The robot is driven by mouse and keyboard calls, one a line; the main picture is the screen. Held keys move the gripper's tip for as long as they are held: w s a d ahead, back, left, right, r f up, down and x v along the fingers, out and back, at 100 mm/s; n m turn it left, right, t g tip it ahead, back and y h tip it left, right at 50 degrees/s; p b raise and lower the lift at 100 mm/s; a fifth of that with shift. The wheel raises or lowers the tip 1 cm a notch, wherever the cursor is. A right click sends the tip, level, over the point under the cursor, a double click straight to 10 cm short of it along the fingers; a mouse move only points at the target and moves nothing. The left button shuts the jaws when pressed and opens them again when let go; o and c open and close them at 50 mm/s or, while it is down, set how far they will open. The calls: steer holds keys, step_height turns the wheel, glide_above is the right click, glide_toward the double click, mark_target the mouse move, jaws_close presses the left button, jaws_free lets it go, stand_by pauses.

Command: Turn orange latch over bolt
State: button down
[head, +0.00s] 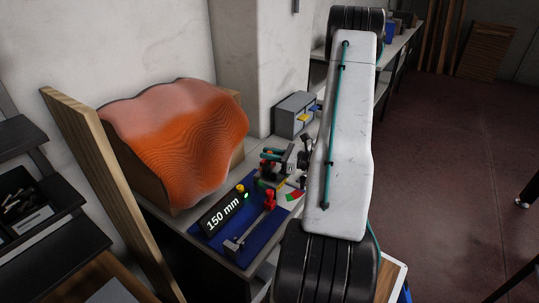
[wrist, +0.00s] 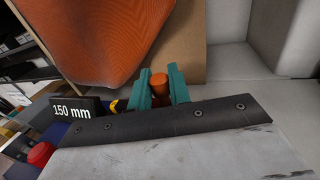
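My gripper (wrist: 160,88) shows two teal fingers in the wrist view, with an orange rounded piece (wrist: 159,82) between their tips. This may be the handle of the orange latch, but its lower part is hidden. The frames do not show whether both fingers press on it. In the head view, teal finger parts of my gripper (head: 273,156) are beside a small dark fixture (head: 268,173) at the back of the blue board. My arm covers the area to its right. I cannot make out the bolt in either view.
The blue board (head: 228,251) carries a "150 mm" display (head: 222,213), a red-topped lever or clamp (head: 269,200) and a red, white and green dial (head: 294,195). A wavy orange panel (head: 180,140) stands close on the left. A grey box (head: 294,114) is behind.

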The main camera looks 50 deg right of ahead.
steer(key=shift+s+h, duration=0.1)
steer(key=shift+h, duration=0.2)
steer(key=shift+s+a+m+g+h, duration=0.15)
steer(key=shift+s+m+h, duration=0.45)
steer(key=shift+m+h, duration=1.2)
steer(key=shift+s+a+m+g+h, duration=0.1)
steer(key=shift+s+a+m+h, duration=0.35)
steer(key=shift+m+h, duration=1.35)
steer(key=shift+s+a+m+g+h, duration=0.1)
steer(key=shift+s+m+h, duration=0.65)
steer(key=shift+h, duration=2.05)
steer(key=c, duration=1.4)
jaws_free()
steer(key=shift+o, duration=0.2)
